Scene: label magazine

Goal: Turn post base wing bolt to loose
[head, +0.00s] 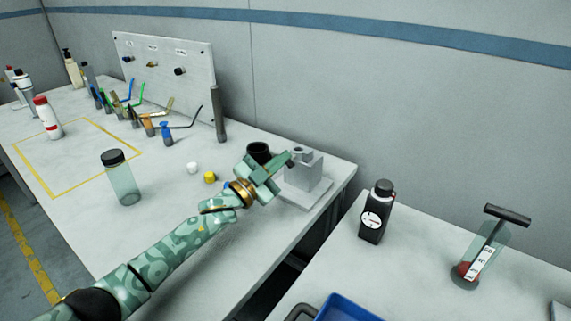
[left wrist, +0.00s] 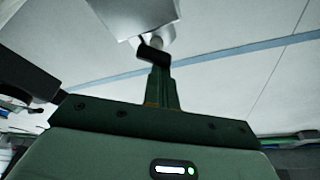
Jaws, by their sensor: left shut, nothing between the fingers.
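The post base is a pale grey block (head: 303,177) on a flat plate near the right end of the far table. In the left wrist view it is a light block (left wrist: 140,16) at the top. The wing bolt appears as a small dark piece (head: 294,152) at the block's upper left, and as a black crank-like shape (left wrist: 152,53) in the left wrist view. My left gripper (head: 285,161) points at it, with its fingers (left wrist: 160,75) shut together and empty. The fingertips are at or very close to the bolt; contact cannot be told. My right gripper is not in view.
A black cup (head: 259,151) stands just behind my left gripper. A gap separates this table from the right one, which holds a black bottle (head: 376,212) and a blue bin (head: 345,308).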

